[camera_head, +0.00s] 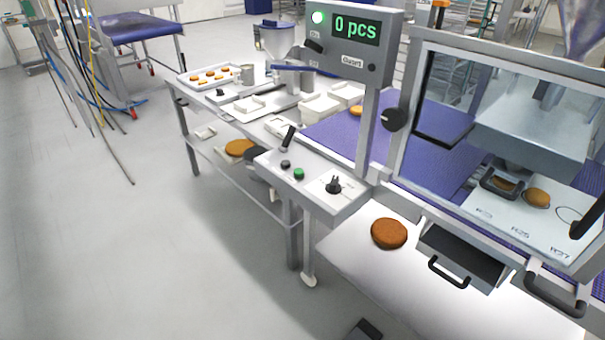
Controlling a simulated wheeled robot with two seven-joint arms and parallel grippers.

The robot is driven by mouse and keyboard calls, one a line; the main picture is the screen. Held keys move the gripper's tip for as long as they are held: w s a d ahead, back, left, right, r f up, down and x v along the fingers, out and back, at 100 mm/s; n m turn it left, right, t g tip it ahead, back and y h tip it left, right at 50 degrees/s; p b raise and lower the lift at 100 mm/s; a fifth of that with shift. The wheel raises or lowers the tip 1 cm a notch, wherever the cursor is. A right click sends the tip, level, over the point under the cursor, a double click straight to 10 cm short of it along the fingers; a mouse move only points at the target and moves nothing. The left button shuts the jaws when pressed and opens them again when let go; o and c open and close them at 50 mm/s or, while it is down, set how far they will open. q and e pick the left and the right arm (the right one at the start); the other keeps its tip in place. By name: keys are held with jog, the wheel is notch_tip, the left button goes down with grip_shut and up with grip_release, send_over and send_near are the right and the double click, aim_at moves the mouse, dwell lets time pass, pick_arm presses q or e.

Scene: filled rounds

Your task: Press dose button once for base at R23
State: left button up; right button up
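Behind the machine's window, a white plate (490,222) carries the labels R23, R25 and R27. R23 is faint. A brown base (505,184), partly hidden by a dark frame (488,184), lies at the left, apparently at R23. A second round (536,197) lies near R25. A drawn circle near R27 looks empty, partly hidden by a dark handle. A grey control box (318,190) has a green button (299,174), a black button (285,164), a lever and a black knob (334,185). I cannot read which is the dose button. Neither gripper is in view.
A purple belt (430,140) runs behind. A large brown round (389,233) lies on the white front surface. A drawer with a black handle (448,272) is beside it.

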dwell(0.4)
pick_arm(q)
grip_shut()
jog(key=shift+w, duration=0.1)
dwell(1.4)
